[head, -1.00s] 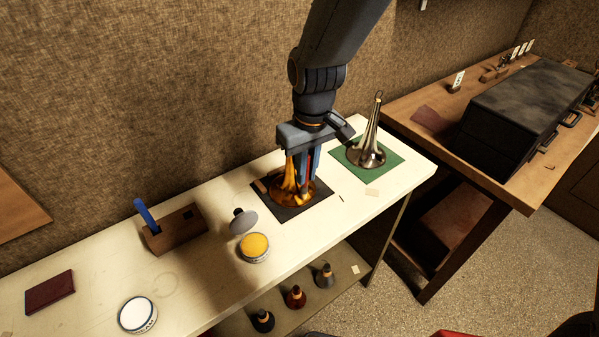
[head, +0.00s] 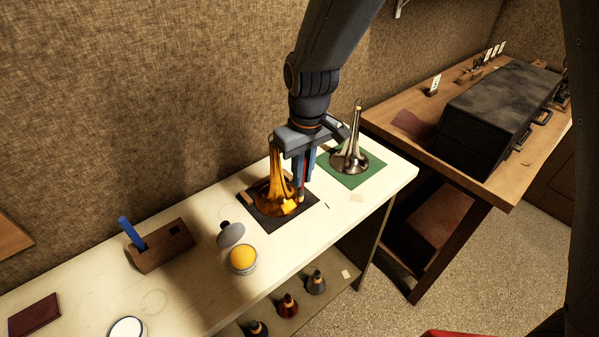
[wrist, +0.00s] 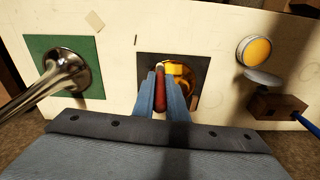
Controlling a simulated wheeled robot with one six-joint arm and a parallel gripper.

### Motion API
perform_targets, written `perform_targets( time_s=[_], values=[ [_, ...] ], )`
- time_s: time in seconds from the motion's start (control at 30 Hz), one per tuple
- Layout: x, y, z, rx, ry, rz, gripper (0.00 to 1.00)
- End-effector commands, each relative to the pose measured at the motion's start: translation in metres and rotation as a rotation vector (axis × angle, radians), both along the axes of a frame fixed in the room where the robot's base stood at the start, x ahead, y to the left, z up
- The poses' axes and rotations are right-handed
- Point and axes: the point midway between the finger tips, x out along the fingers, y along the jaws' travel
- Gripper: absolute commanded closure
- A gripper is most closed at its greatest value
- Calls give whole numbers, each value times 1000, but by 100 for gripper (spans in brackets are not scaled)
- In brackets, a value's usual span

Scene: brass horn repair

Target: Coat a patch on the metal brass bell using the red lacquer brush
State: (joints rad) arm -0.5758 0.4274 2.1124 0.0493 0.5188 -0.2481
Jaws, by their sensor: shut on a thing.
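The brass bell (head: 275,192) stands flared end down on a dark mat (head: 268,222) on the pale bench. It also shows in the wrist view (wrist: 179,72), partly hidden behind my fingers. My gripper (head: 302,178) is shut on the red lacquer brush (wrist: 160,92), whose red handle shows between the blue fingers. The brush points down at the right side of the bell's flare in the head view. I cannot tell whether its tip touches the brass. A silvery bell (head: 350,155) stands on a green mat (head: 371,181) to the right.
An open tin of yellow stuff (head: 243,259) has its grey lid (head: 231,234) beside it. A wooden block (head: 160,246) holds a blue-handled brush (head: 130,231). A white-lidded tin (head: 127,329) and a dark red pad (head: 34,314) are at left. Several small bottles stand on the lower shelf.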

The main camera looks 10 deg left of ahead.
Motion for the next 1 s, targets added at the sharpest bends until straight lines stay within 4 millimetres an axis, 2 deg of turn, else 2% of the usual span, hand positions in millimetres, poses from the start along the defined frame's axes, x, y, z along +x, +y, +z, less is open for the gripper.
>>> perform_targets(
  time_s=[0.5,1.0],
  values=[
    [-20,-22,39,1,-1,0,100],
    [-23,-27,44,0,0,0,100]
  ],
)
